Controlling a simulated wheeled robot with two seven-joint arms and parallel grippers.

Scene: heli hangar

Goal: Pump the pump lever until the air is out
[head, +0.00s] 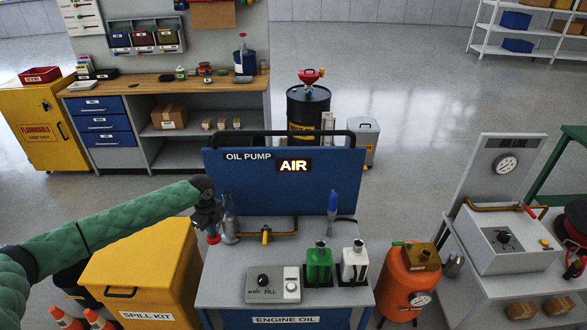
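The oil pump cart has a blue back panel (225,170) marked OIL PUMP, and its AIR sign (293,166) is lit. My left gripper (212,226) points down at the left of the cart top. A red tip (213,239) shows right under its fingers, beside a grey metal fitting (230,228). The red tip may be the end of the pump lever; the fingers hide the rest, and I cannot tell whether they are closed on it.
A yellow-handled valve (266,236), green bottle (319,264), white bottle (354,262) and grey switch box (273,285) are on the cart. A yellow spill kit (145,265) stands left, an orange tank (406,280) right. A gauge bench (505,245) is farther right.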

